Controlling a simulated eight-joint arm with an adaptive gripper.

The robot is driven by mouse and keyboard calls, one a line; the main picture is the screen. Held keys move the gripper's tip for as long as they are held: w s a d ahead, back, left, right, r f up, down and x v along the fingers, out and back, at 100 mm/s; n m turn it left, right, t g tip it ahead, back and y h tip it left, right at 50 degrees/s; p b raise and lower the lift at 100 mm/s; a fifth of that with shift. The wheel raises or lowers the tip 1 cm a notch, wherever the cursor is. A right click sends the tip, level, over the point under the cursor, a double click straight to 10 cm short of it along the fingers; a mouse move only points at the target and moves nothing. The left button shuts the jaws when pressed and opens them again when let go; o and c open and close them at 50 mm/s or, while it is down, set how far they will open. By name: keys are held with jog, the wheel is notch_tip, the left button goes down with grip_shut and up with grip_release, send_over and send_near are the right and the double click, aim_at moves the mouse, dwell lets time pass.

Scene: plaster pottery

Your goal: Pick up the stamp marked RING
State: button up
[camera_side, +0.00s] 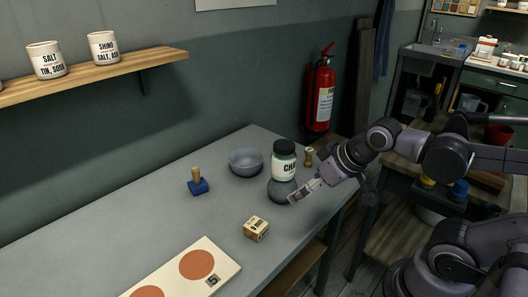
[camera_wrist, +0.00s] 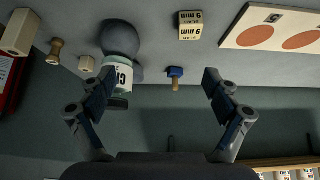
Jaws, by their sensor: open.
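No marking that reads RING is legible in either view. A stamp with a blue base and wooden handle (camera_side: 198,186) stands on the grey table left of centre; it also shows in the wrist view (camera_wrist: 175,73), between my fingers but farther off. A small wooden knob-shaped piece (camera_side: 308,157), perhaps another stamp, stands behind the jar; it is at upper left in the wrist view (camera_wrist: 56,48). My gripper (camera_side: 294,197) is open and empty beside the jar's right side, tilted down to the left. Its two fingers are wide apart in the wrist view (camera_wrist: 158,76).
A dark-lidded jar labelled "CHA…" (camera_side: 285,160) stands by a dark round body (camera_side: 280,191). A grey bowl (camera_side: 246,162) is behind. A wooden block (camera_side: 256,229) and a board with terracotta discs (camera_side: 226,254) lie in front. The table's left is clear.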

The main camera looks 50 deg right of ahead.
jog(key=c, duration=0.7)
